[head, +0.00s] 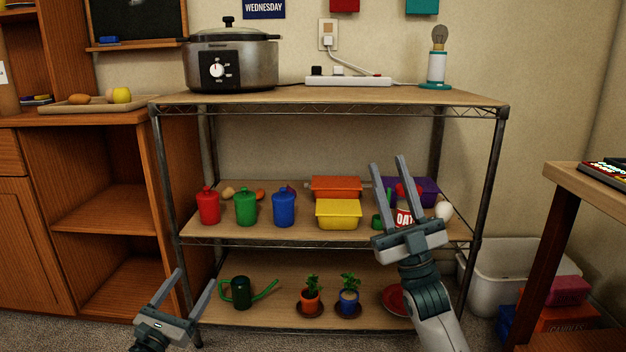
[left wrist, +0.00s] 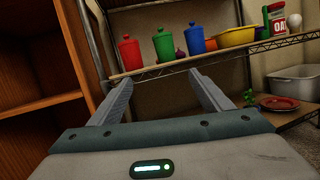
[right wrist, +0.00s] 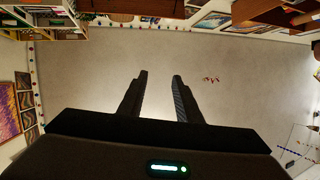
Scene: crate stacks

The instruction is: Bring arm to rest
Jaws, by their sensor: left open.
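My left gripper (head: 190,298) is at the lower left of the head view, in front of the shelf rack's left post. Its fingers are spread with nothing between them, and the left wrist view (left wrist: 160,88) also shows them apart and empty. My right gripper (head: 390,165) is raised in front of the middle shelf's right part, fingers pointing up. Its fingers are apart and empty in the right wrist view (right wrist: 160,78), with a plain pale surface beyond. It partly hides a red labelled container (head: 404,217) and a purple bin (head: 428,188).
The wire rack's middle shelf (head: 258,234) holds red, green and blue canisters and orange and yellow bins. A watering can (head: 241,292) and two potted plants stand below. A slow cooker (head: 232,60) is on top. A wooden table (head: 590,185) stands right, a cabinet (head: 70,220) left.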

